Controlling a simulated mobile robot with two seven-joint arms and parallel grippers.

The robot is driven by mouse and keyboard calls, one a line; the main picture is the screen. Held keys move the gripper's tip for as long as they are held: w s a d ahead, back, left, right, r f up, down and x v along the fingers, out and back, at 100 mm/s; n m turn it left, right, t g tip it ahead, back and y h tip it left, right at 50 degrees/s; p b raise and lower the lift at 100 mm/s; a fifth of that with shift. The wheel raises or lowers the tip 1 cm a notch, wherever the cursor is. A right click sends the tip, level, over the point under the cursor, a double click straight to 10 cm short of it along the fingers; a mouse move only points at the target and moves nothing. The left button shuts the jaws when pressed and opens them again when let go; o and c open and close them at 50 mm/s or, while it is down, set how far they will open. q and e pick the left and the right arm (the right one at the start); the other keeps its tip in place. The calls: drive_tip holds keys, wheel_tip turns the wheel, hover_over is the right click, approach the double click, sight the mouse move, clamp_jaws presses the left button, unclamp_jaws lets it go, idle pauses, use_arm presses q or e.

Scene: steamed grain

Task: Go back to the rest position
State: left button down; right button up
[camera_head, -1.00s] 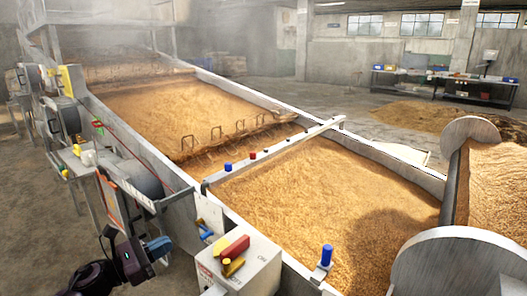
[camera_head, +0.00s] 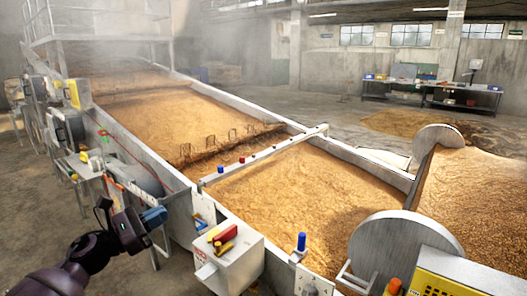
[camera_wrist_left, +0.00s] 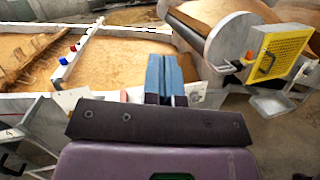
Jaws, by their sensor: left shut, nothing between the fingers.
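My left gripper (camera_head: 153,216) is at the lower left in the head view, with dark arm links and blue fingers. It is shut and empty, in the air beside the near wall of the long grain trough (camera_head: 225,209). In the left wrist view its blue fingers (camera_wrist_left: 164,78) lie together, with nothing between them. My right gripper is not in view.
A white control box (camera_head: 228,262) with red and yellow parts is right of the gripper. A blue knob (camera_head: 301,241) stands on the trough wall. A large drum (camera_head: 400,245) and a yellow panel (camera_head: 455,280) are at right.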

use_arm(q)
drive_tip(key=s+f+n+t+y+b, duration=0.1)
drive_tip(key=s+f+n+y+b, duration=0.45)
drive_tip(key=s+f+n, duration=1)
drive_tip(key=s+f+n+t+y+b, duration=0.1)
drive_tip(key=s+f+n+y+b, duration=0.1)
drive_tip(key=s+f+n+y, duration=1.25)
drive_tip(key=s+a+f+n+g+h+b, duration=0.1)
drive_tip(key=s+f+n+g+h, duration=0.1)
drive_tip(key=s+f+n, duration=0.45)
drive_tip(key=s+f+n+g+h+b, duration=0.1)
drive_tip(key=s+n+g+h+b, duration=0.2)
drive_tip(key=n, duration=0.7)
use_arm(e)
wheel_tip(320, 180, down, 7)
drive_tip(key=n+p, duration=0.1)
use_arm(q)
wheel_tip(320, 180, up, 11)
drive_tip(key=s+a+n+t+p, duration=0.1)
drive_tip(key=p, duration=1.4)
drive_tip(key=shift+y, duration=0.4)
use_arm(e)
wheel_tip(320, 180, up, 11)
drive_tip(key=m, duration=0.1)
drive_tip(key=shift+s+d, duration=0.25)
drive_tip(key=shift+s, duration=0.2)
